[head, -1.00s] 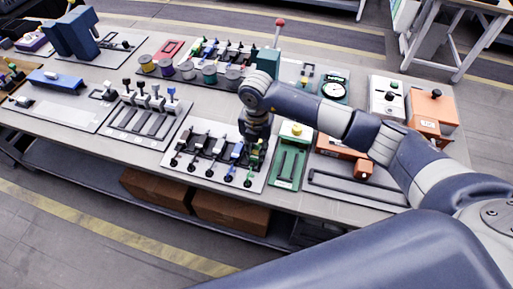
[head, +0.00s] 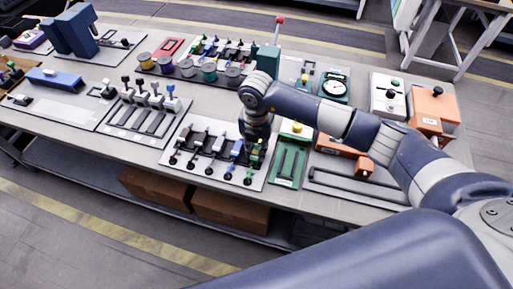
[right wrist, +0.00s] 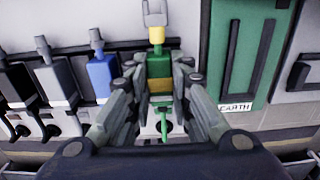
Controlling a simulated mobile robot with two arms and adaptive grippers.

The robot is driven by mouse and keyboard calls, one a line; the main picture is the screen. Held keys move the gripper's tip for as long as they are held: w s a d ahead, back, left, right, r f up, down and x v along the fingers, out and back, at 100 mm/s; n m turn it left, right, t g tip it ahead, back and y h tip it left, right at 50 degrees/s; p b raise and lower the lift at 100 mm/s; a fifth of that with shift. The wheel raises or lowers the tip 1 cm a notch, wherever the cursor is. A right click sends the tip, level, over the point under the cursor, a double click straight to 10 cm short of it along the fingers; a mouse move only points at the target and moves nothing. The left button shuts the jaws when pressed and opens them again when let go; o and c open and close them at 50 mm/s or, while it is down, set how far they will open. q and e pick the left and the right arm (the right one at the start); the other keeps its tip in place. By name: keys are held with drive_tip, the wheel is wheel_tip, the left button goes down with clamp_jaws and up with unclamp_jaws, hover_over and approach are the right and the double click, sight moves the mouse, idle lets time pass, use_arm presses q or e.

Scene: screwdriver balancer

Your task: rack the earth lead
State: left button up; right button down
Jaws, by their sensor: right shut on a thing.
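The earth lead, a green and yellow plug (right wrist: 158,68) with a green tail, is in the middle of the right wrist view. My right gripper (right wrist: 158,80) is shut on it, one finger on each side. In the head view my right gripper (head: 256,138) hides most of the lead, at the right end of the white lead panel (head: 176,175). A blue lead (right wrist: 101,75) stands just left of it, with grey and black leads further left. The green board (right wrist: 240,50) labelled EARTH lies to the right, with long slots. My left gripper is not in view.
An orange block (head: 364,166) and a grey slotted plate (head: 350,187) lie right of the green board. Several spools (head: 187,67) and a row of coloured plugs stand behind the lead panel.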

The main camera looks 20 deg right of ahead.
drive_tip(key=c, duration=1.4)
unclamp_jaws()
drive_tip(key=shift+o, duration=0.2)
wheel_tip(320, 180, up, 12)
